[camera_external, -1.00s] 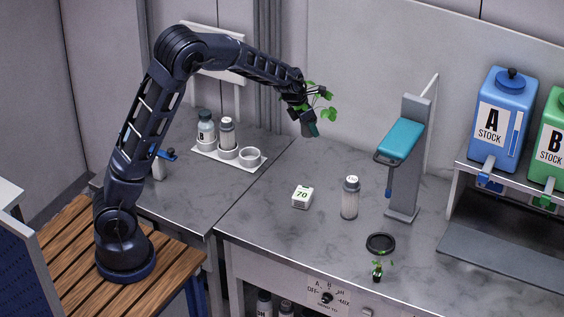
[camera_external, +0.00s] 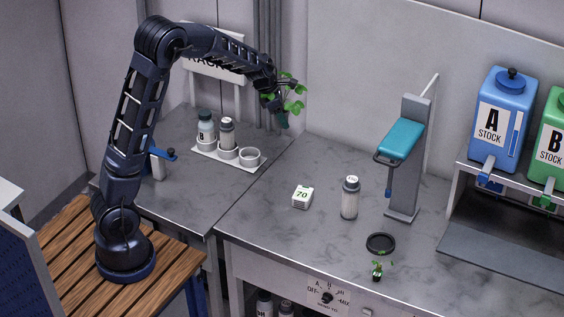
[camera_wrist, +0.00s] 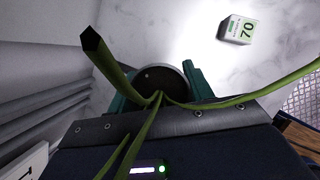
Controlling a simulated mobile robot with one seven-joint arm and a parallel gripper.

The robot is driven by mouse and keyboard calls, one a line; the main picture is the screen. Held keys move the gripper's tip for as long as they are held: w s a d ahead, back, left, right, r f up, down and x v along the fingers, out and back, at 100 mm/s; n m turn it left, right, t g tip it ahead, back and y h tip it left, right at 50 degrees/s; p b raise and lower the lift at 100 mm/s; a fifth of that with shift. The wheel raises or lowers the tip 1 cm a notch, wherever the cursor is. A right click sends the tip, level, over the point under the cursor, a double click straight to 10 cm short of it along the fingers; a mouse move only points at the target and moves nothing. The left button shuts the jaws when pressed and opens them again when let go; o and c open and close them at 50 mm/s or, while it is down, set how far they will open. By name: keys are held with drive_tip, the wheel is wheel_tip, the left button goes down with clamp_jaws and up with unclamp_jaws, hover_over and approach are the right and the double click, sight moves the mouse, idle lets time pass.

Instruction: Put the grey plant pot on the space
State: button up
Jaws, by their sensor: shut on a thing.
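My gripper (camera_external: 280,117) is shut on the plant pot, in the air in front of the back wall, right of and above the rack. Green stems and leaves (camera_external: 293,92) rise from the pot. In the wrist view the pot's dark round opening (camera_wrist: 160,76) sits between teal fingers (camera_wrist: 158,90), with stems crossing the view. The pot is mostly hidden in the external view. A white rack (camera_external: 232,161) on the left counter holds two bottles, and its right-hand cup (camera_external: 250,155) looks empty.
A white box marked 70 (camera_external: 302,197), a capped bottle (camera_external: 350,198), a teal-headed stand (camera_external: 400,140), a black ring (camera_external: 380,243) and a small seedling (camera_external: 377,271) stand on the right counter. A rack sign (camera_external: 212,64) is behind my arm.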

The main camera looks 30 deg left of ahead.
drive_tip(key=s+a+f+m+g, duration=0.25)
drive_tip(key=s+a+m, duration=0.5)
drive_tip(key=a, duration=0.45)
drive_tip(key=s+a+f+m+g, duration=0.1)
drive_tip(key=s+a+m+g, duration=0.2)
drive_tip(key=s+a+m, duration=0.75)
drive_tip(key=f+n, duration=0.1)
drive_tip(key=f, duration=0.5)
drive_tip(key=w+a+f+n, duration=0.1)
drive_tip(key=f, duration=0.6)
drive_tip(key=w+a+f+n, duration=0.1)
drive_tip(key=f, duration=0.6)
drive_tip(key=shift+a, duration=0.2)
drive_tip(key=o, duration=1)
drive_tip(key=shift+f, duration=0.1)
